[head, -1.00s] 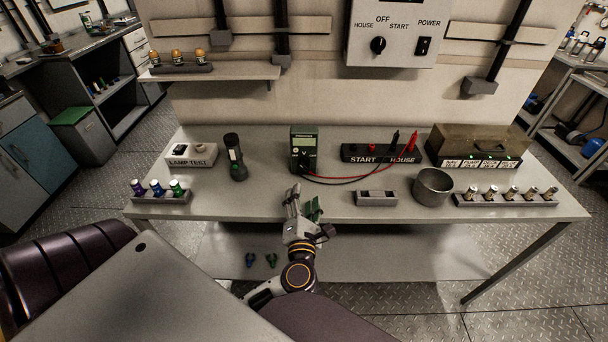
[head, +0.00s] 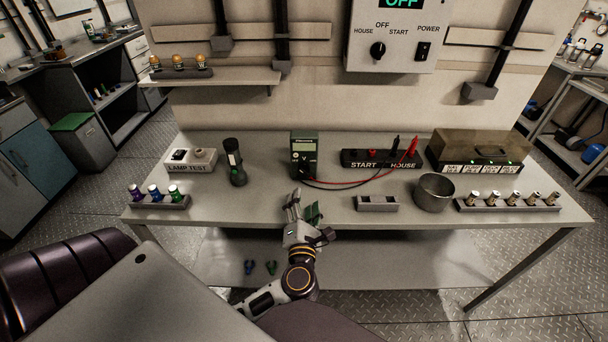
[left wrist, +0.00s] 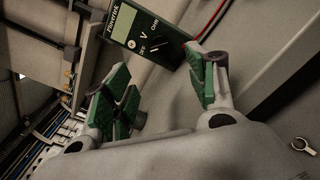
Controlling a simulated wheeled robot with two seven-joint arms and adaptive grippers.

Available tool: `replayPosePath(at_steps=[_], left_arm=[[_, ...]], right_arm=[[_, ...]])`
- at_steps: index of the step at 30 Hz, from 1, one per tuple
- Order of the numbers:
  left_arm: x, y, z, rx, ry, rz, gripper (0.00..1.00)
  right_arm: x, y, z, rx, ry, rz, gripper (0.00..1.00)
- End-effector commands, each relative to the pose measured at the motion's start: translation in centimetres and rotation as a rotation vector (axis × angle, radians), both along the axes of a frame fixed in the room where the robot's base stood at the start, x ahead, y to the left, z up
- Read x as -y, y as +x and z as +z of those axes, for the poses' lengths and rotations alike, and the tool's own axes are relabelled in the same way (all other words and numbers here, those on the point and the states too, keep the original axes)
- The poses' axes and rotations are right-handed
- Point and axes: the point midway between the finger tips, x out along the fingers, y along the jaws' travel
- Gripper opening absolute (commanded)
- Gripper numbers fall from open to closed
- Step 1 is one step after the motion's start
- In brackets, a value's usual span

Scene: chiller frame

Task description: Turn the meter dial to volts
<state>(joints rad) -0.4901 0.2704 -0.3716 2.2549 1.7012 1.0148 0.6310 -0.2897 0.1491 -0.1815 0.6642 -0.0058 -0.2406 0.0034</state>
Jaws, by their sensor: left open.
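The meter (head: 304,150) is a dark green box with a small screen, standing toward the back middle of the bench. My right gripper is not in view.
Red and black leads (head: 345,184) run right from the meter to the START/HOUSE block (head: 380,160). A flashlight (head: 234,162) stands left of the meter. A small grey holder (head: 377,204) and a metal cup (head: 433,192) sit to the right. Bench space before the meter is clear.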

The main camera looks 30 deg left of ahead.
Motion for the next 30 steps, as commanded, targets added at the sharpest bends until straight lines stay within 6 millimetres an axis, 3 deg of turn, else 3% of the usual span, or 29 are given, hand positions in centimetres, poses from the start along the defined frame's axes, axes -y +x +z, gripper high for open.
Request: replayPosePath(at_steps=[14,24,30], left_arm=[[-2.5,4.0,0.1,0.001,0.000,0.001,0.57],[-4.2,6.9,0.0,0.000,0.001,-0.001,0.57],[-5.3,8.6,0.1,0.001,0.002,0.001,0.57]], right_arm=[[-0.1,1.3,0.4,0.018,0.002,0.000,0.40],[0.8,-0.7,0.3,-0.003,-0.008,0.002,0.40],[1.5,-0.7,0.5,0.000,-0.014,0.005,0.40]])
